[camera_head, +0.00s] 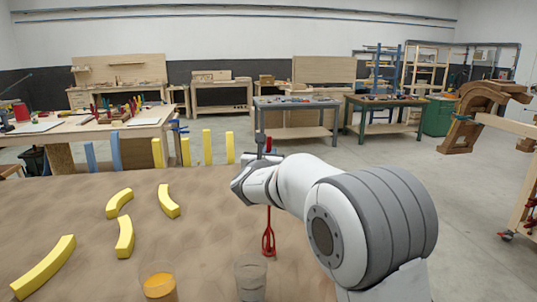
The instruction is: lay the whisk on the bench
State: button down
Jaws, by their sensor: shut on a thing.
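The red whisk (268,240) hangs about upright, with its wire loop end down over the brown bench (190,245). My gripper (264,152) is at the end of my white and grey arm and is shut on the whisk. My wrist hides the whisk's middle and most of the fingers. A bit of red shows above the wrist. I cannot tell whether the loop end touches the bench top.
Several yellow curved pieces (125,237) lie on the bench at left. A glass with orange contents (158,283) and a clear grey glass (250,280) stand at the front. Yellow (207,147) and blue upright strips (115,152) line the far edge. Bare bench lies between.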

jog(key=shift+r, duration=0.1)
jog(key=c, duration=1.4)
grip_release()
